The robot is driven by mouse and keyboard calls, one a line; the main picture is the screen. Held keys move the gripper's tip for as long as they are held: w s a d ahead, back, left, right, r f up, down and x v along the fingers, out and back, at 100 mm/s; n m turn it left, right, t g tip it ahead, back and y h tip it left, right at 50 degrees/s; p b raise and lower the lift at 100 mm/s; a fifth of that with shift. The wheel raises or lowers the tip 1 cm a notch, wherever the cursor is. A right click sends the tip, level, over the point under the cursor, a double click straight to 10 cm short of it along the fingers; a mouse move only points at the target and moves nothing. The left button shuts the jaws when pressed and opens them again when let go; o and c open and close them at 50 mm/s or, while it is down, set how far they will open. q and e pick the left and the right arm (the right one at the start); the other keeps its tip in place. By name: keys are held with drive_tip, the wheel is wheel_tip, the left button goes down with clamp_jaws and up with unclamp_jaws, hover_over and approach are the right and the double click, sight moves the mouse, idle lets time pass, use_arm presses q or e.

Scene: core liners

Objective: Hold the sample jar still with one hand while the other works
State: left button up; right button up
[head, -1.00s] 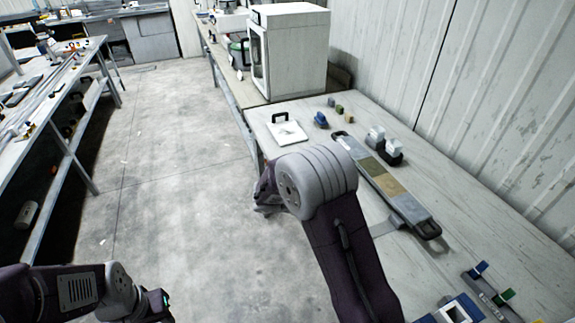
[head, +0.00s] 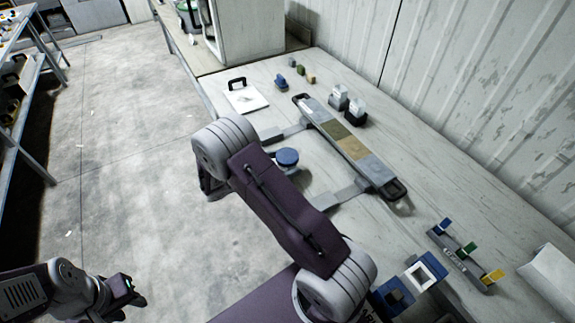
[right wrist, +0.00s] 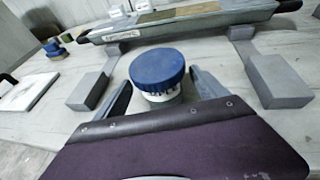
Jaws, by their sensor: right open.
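The sample jar (right wrist: 158,73) has a ribbed blue lid and a pale labelled body; it stands upright on the bench. In the head view its blue lid (head: 287,157) shows just right of my right arm. My right gripper (right wrist: 161,84) is open, with one grey finger on each side of the jar and no clear contact. My wrist housing hides the jar's lower part. In the head view my right arm mostly hides that gripper. My left gripper (head: 125,290) is low at the left over the floor, away from the jar; its jaws are too small to judge.
A long core tray (head: 348,145) rests on grey supports beyond the jar. A white clipboard (head: 245,96), small blocks and two white-topped containers (head: 355,108) stand farther back. A rack with coloured clips (head: 465,250) and blue square frames (head: 428,270) lie at the near right.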

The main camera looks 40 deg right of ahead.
drive_tip(key=x, duration=0.4)
drive_tip(key=shift+s+d+p, duration=0.1)
drive_tip(key=shift+d+p, duration=0.1)
drive_tip(key=shift+p, duration=0.1)
drive_tip(key=shift+d+f, duration=0.2)
drive_tip(key=shift+d, duration=0.1)
drive_tip(key=shift+a+r, duration=0.1)
drive_tip(key=shift+a, duration=0.05)
drive_tip(key=c, duration=1.5)
